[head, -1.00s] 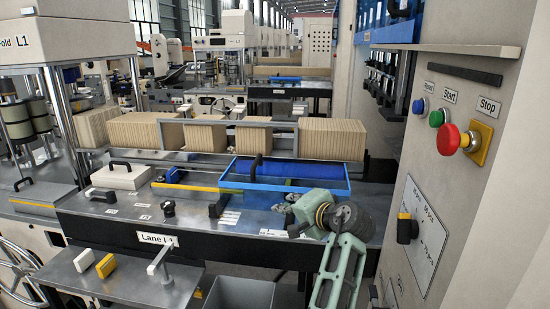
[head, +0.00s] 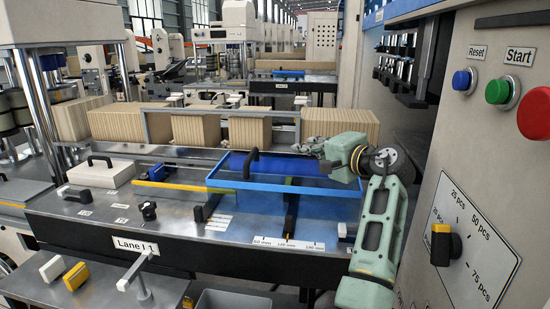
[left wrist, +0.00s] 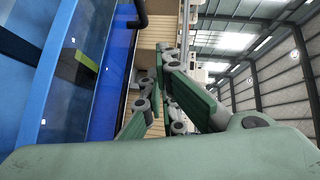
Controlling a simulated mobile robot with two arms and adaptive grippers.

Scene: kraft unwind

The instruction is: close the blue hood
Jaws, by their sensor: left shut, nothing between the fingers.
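The blue hood (head: 285,190) is a blue rectangular frame with a clear panel over the middle of the lane table. A black handle (head: 251,162) stands near its far left part. I cannot tell the hood's exact angle. My left gripper (head: 309,149) is green, shut and empty, by the hood's far right edge and apart from the handle. In the left wrist view, the shut fingers (left wrist: 158,92) point past the hood (left wrist: 62,80), which lies on the left with its handle (left wrist: 135,14) at the top. I cannot see my right gripper.
A row of brown kraft stacks (head: 195,130) stands behind the hood. A white block with a black handle (head: 102,173) sits left on the table. A control panel (head: 460,235) with buttons and a dial rises close on the right.

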